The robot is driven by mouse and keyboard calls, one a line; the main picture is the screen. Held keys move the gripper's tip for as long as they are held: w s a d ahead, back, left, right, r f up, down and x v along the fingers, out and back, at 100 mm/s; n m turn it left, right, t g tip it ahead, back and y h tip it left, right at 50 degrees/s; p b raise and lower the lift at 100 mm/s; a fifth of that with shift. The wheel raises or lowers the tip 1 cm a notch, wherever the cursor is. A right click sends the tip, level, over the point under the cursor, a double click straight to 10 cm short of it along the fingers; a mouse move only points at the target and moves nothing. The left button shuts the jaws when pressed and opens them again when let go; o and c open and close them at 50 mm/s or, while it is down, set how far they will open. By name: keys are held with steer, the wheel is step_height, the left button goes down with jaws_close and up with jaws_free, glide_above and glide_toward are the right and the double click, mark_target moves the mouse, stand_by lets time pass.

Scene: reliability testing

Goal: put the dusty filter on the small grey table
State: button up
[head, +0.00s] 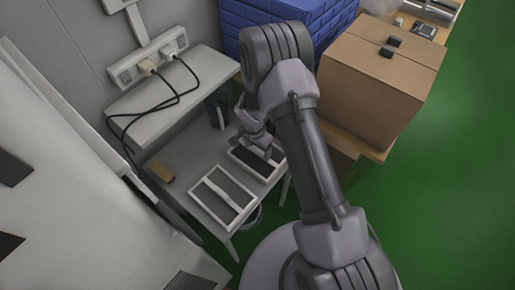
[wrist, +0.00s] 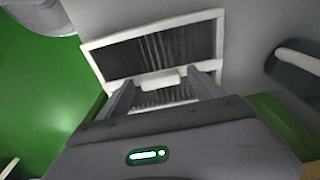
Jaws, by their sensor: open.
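A white-framed filter with dark grey pleats, which looks like the dusty filter (head: 268,166), is at the right side of the small grey table (head: 190,153). It appears to lie on the top. The wrist view shows its frame and dark pleats (wrist: 180,45) up close. My gripper (head: 259,147) is low over this filter. In the wrist view my gripper (wrist: 163,84) is open, its two fingers on either side of the filter's white middle bar. My gripper hides part of the filter, and contact cannot be told. A second, lighter filter (head: 207,200) lies to the left.
A brown block (head: 161,172) lies on the table's left. A dark mug-like object (head: 216,113) stands at the back, below a shelf (head: 185,87) with cables. A large cardboard box (head: 370,85) is to the right, blue crates (head: 265,25) behind. Green floor is free at right.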

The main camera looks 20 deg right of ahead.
step_height(320, 180, up, 16)
steer(key=a+p, duration=0.1)
steer(key=p, duration=0.4)
step_height(320, 180, up, 14)
steer(key=n+t, duration=0.2)
glide_above(255, 156)
steer(key=s, duration=0.3)
steer(key=s+a+r+n+t+y, duration=0.1)
steer(key=s+r+n, duration=0.1)
steer(key=s+r, duration=0.5)
steer(key=s+a+r+n+t+y, duration=0.2)
steer(key=s+r, duration=0.6)
steer(key=s, duration=0.5)
steer(key=shift+s+r, duration=0.15)
steer(key=shift+s, duration=0.25)
steer(key=shift+a+n, duration=0.15)
steer(key=shift+n, duration=0.15)
